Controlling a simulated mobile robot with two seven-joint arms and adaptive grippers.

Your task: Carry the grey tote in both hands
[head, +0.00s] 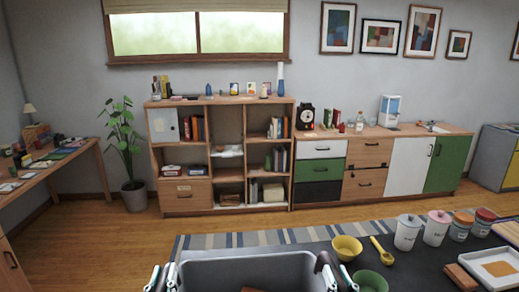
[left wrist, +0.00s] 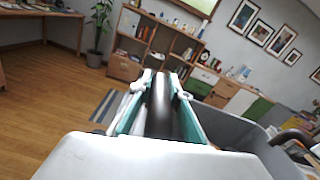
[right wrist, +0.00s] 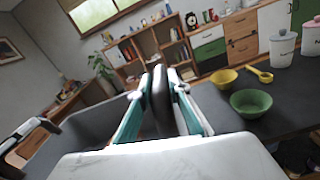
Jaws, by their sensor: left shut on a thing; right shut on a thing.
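The grey tote (head: 215,272) is at the bottom middle of the head view, with only its upper part in frame. Something brown shows inside it at the lower edge. My left gripper (head: 158,277) is at its left end, shut on a dark handle (left wrist: 160,108) in the left wrist view. My right gripper (head: 330,270) is at its right end, shut on the other dark handle (right wrist: 160,100) in the right wrist view. The tote's underside is hidden, so I cannot tell whether it rests on anything.
A dark table (head: 420,262) to the right bears a yellow bowl (head: 347,247), a green bowl (head: 370,281), a yellow scoop (head: 381,250), several jars and a white tray (head: 497,268). A striped rug (head: 250,240) lies beyond. Wooden floor (head: 100,245) is open at left.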

